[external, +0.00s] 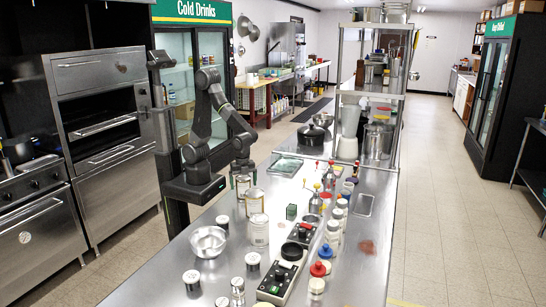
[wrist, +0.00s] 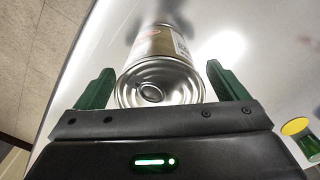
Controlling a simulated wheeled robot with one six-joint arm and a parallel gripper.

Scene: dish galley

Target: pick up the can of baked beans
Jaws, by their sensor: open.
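A metal can (wrist: 158,80) with a ringed silver end and a label of gold, white and some red lies between the fingers of my gripper (wrist: 162,82) in the wrist view. The fingers are open, with a gap on each side of the can. I cannot read the label, so I cannot tell whether it is baked beans. In the external view my gripper (external: 243,167) is just above a labelled can (external: 243,186) on the steel counter (external: 180,258). A second labelled can (external: 254,203) stands close in front of it.
A clear jar (external: 258,230) and a metal bowl (external: 208,242) stand nearer the camera. Shakers, bottles and black control boxes (external: 278,282) crowd the counter's right side. A glass tray (external: 286,166) lies behind.

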